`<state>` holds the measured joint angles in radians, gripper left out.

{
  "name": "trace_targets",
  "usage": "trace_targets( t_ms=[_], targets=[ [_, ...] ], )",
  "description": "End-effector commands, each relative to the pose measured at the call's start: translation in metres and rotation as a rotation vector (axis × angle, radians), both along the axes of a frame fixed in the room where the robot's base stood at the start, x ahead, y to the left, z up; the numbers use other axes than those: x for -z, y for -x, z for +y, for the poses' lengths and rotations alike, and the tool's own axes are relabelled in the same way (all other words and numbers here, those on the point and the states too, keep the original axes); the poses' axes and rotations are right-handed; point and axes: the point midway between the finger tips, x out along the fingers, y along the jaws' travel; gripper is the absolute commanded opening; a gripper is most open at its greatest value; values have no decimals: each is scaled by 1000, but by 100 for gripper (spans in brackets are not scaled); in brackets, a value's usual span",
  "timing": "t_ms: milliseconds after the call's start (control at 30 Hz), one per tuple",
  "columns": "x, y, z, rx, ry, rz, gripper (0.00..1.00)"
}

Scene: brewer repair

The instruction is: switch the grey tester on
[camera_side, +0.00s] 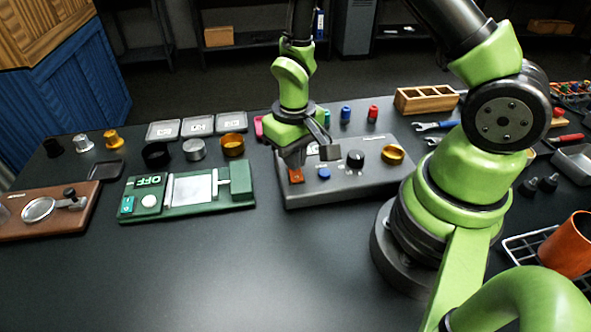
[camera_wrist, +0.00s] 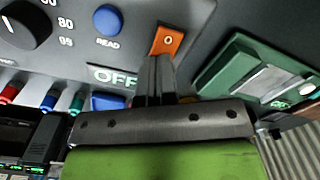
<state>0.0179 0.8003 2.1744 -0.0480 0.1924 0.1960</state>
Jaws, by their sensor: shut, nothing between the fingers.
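The grey tester (camera_side: 340,190) lies on the dark bench in the middle of the side view. It carries an orange rocker switch (camera_side: 296,176), a blue button (camera_side: 324,173), a black knob (camera_side: 355,158) and a brass ring (camera_side: 393,154). In the wrist view the orange switch (camera_wrist: 167,40) shows a "0", and the blue button (camera_wrist: 108,20) is labelled READ. The word "OFF" (camera_wrist: 112,76) shows on the tester near the switch. My gripper (camera_side: 297,166) is shut and empty, its fingertips (camera_wrist: 158,60) right at the switch's edge. I cannot tell whether they touch it.
A green device (camera_side: 210,206) showing OFF stands left of the tester, and a brown board (camera_side: 75,222) farther left. Metal and black rings, square trays (camera_side: 197,125) and a wooden box (camera_side: 426,99) stand around the back.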

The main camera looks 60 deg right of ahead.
Motion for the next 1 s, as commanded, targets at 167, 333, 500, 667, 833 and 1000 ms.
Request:
trace_targets(
  t_ms=[167,333,500,667,833,1000],
  targets=[
    [3,0,0,0,0,0,0],
    [5,0,0,0,0,1,0],
    [-1,0,0,0,0,-2,0],
    [-15,0,0,-2,1,-3,0],
    [-29,0,0,0,0,-3,0],
    [-44,0,0,-1,0,-3,0]
  ],
)
